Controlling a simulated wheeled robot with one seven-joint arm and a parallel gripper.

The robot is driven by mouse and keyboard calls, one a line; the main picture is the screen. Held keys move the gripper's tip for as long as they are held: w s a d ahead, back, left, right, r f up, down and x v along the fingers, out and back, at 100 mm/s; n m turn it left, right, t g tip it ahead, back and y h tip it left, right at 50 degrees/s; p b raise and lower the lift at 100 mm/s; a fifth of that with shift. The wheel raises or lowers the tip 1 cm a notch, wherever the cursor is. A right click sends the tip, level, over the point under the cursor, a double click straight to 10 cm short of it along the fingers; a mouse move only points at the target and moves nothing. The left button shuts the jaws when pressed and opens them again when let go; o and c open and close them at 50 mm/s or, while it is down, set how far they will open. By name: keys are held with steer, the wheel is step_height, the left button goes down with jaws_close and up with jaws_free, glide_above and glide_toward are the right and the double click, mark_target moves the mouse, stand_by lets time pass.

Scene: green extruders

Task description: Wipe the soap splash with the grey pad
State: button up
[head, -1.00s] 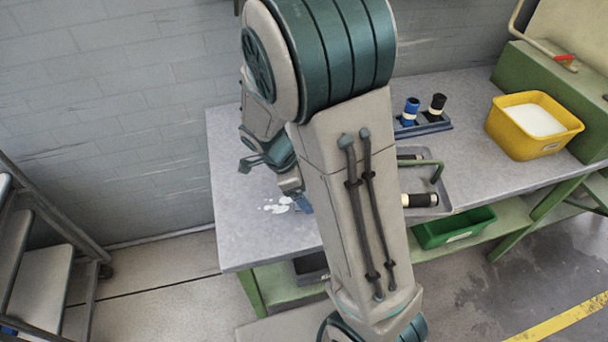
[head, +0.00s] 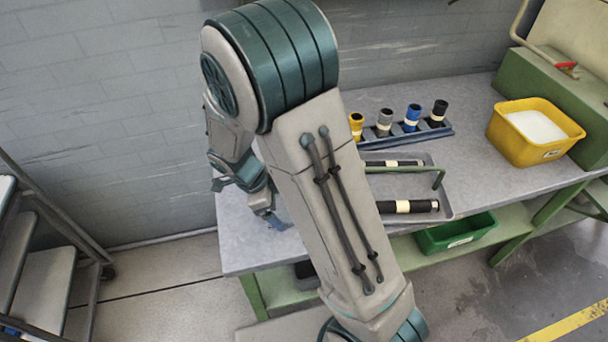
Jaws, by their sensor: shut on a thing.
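My gripper (head: 274,217) is low over the left end of the grey bench top (head: 243,243), pointing down, with its wrist above it. It is shut, and what it holds is mostly hidden by its own fingers and my arm; the grey pad cannot be made out clearly. No white soap splash shows on the bare bench top around the gripper. The spot where it lay is now largely covered by my gripper and wrist, so I cannot tell whether any soap is under them.
A grey tray (head: 448,208) with dark rollers and a green handle lies right of my arm. Behind it stands a blue rack (head: 440,131) with several coloured rollers. A yellow bin (head: 512,147) with white contents is further right. A green bin (head: 434,239) sits on the lower shelf.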

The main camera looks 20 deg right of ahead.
mark_target(259, 218)
steer(key=shift+w+a+p, duration=0.1)
steer(key=shift+a+p, duration=0.6)
steer(key=shift+a, duration=1.65)
steer(key=shift+a+r+p, duration=0.2)
steer(key=shift+r+p, duration=0.05)
steer(key=shift+p, duration=0.2)
steer(key=shift+d+f+b, duration=0.2)
steer(key=shift+d+b, duration=0.05)
steer(key=shift+d, duration=0.35)
steer(key=shift+d+f+b, duration=0.15)
steer(key=shift+d+b, duration=0.1)
steer(key=shift+d, duration=0.3)
steer(key=shift+s+d+b, duration=0.15)
steer(key=shift+d+b, duration=0.6)
steer(key=shift+d, duration=1.7)
steer(key=shift+s+d+b, duration=0.1)
steer(key=shift+d+b, duration=0.6)
steer(key=shift+d, duration=1.75)
steer(key=shift+d+r+p, duration=0.15)
steer(key=shift+r+p, duration=0.15)
steer(key=shift+r, duration=0.05)
steer(key=shift+w+r, duration=0.1)
steer(key=shift+r, duration=0.8)
steer(key=shift+r+p, duration=0.65)
steer(key=shift+r, duration=0.1)
steer(key=shift+r+p, duration=1.15)
steer(key=shift+r, duration=1.05)
steer(key=shift+f, duration=0.1)
